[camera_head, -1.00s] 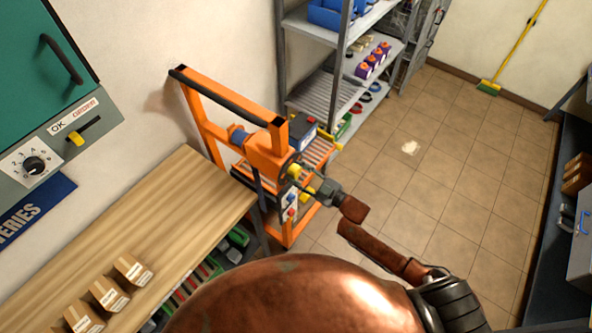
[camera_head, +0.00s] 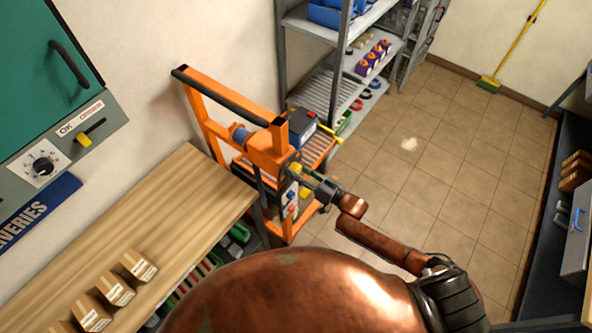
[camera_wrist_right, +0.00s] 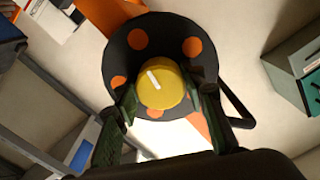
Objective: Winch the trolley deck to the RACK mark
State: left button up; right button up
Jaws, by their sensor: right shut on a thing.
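The orange trolley (camera_head: 203,118) stands between the wooden bench and the grey shelving. Its deck (camera_head: 322,147) shows partly behind the mast, with a dark blue box (camera_head: 302,124) on it. My right gripper (camera_head: 300,173) is at the winch on the trolley's near side. In the right wrist view, a black disc with orange spots (camera_wrist_right: 118,52) surrounds a yellow knob (camera_wrist_right: 160,84) with a white line. My right gripper's fingers (camera_wrist_right: 160,95) close on the knob from both sides. I cannot read a RACK mark. My left gripper is not in view.
A wooden bench (camera_head: 185,195) with several small cartons is at left, below a teal cabinet (camera_head: 45,50). Grey shelving (camera_head: 338,75) stands behind the trolley. The tiled floor (camera_head: 440,160) to the right is clear, with a broom (camera_head: 515,45) at the back wall.

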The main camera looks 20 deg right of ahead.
jog(key=shift+s+f+m, duration=0.1)
jog(key=shift+f+m, duration=0.05)
jog(key=shift+m, duration=0.45)
jog(key=o, duration=1.2)
jog(key=shift+c, duration=0.2)
jog(key=v, duration=1.2)
